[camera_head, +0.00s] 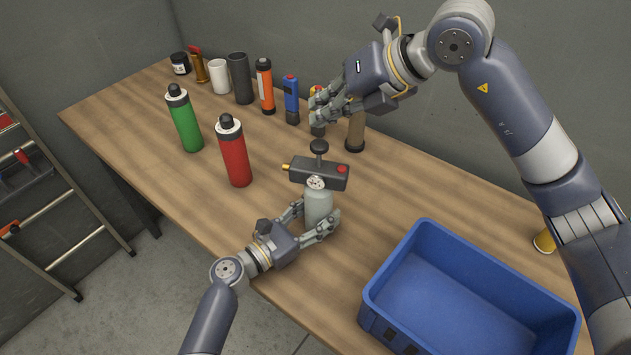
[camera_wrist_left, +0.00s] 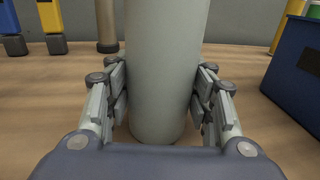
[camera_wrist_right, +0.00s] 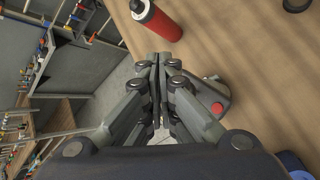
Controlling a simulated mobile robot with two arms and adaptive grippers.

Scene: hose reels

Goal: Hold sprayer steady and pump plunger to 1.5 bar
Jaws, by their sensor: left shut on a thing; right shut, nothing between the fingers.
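The sprayer stands upright on the wooden table, with a pale grey body (camera_head: 318,205), a dark head (camera_head: 325,174) with a red button and brass nozzle, and a small round gauge (camera_head: 316,183). Its black plunger knob (camera_head: 319,147) sits on top. The gauge reading is too small to tell. My left gripper (camera_head: 317,220) is shut on the body, also visible in the left wrist view (camera_wrist_left: 160,70), one finger set on each side. My right gripper (camera_head: 318,112) is shut and empty, above the knob; its fingers (camera_wrist_right: 160,60) hide the knob in the right wrist view.
A blue crate (camera_head: 372,290) stands at the right front. Red (camera_head: 235,155) and green (camera_head: 185,122) bottles stand to the left. Several canisters and tools line the back, with a brown cylinder (camera_head: 356,128) close to my right gripper.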

